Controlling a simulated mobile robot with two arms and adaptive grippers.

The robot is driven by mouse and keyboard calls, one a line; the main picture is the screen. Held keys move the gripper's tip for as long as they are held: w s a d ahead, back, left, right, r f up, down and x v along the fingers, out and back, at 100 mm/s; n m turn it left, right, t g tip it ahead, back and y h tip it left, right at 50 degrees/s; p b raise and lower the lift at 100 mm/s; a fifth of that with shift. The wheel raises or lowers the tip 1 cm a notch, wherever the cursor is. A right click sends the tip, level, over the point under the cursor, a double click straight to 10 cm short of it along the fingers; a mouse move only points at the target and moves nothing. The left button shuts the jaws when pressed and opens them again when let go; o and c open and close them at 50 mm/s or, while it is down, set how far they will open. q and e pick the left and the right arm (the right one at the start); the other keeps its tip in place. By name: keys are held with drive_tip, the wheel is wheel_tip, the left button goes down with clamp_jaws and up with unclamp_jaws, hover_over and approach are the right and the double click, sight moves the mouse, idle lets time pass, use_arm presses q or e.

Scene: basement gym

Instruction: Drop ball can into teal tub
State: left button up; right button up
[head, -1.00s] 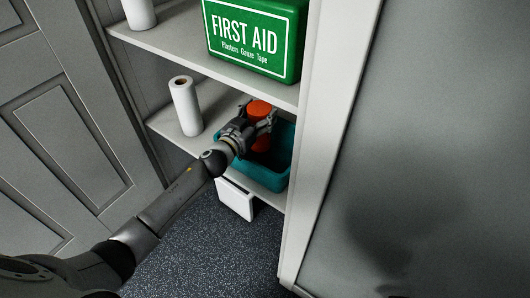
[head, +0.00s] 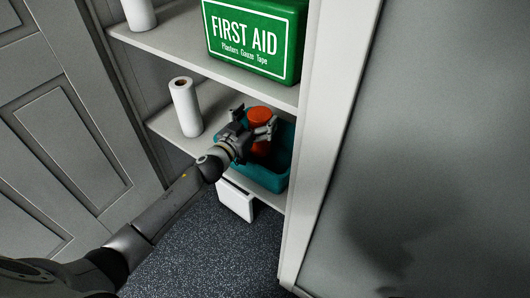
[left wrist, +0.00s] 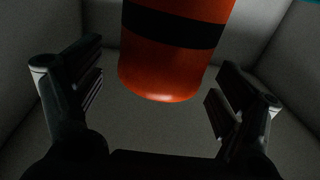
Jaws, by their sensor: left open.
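The ball can (head: 260,117) is orange-red and stands roughly upright at the teal tub (head: 272,183), its lower part inside the rim outline. In the left wrist view the can (left wrist: 176,50) shows its orange surface and a black band, beyond and between my fingers. My left gripper (head: 254,121) is open at the near side of the can, its fingers apart from it in the left wrist view. The gripper hides part of the can and tub. I cannot tell whether the can rests on the tub's floor. My right gripper is not in view.
The tub stands on the lower shelf (head: 172,128), beside a white paper roll (head: 185,108). A green first aid box (head: 252,40) and another white roll (head: 139,14) are on the shelf above. The white cabinet post (head: 325,140) borders the right. A white box (head: 236,201) is below.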

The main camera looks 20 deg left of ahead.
use_arm(q)
drive_tip(key=v, duration=1)
drive_tip(key=shift+s, duration=0.2)
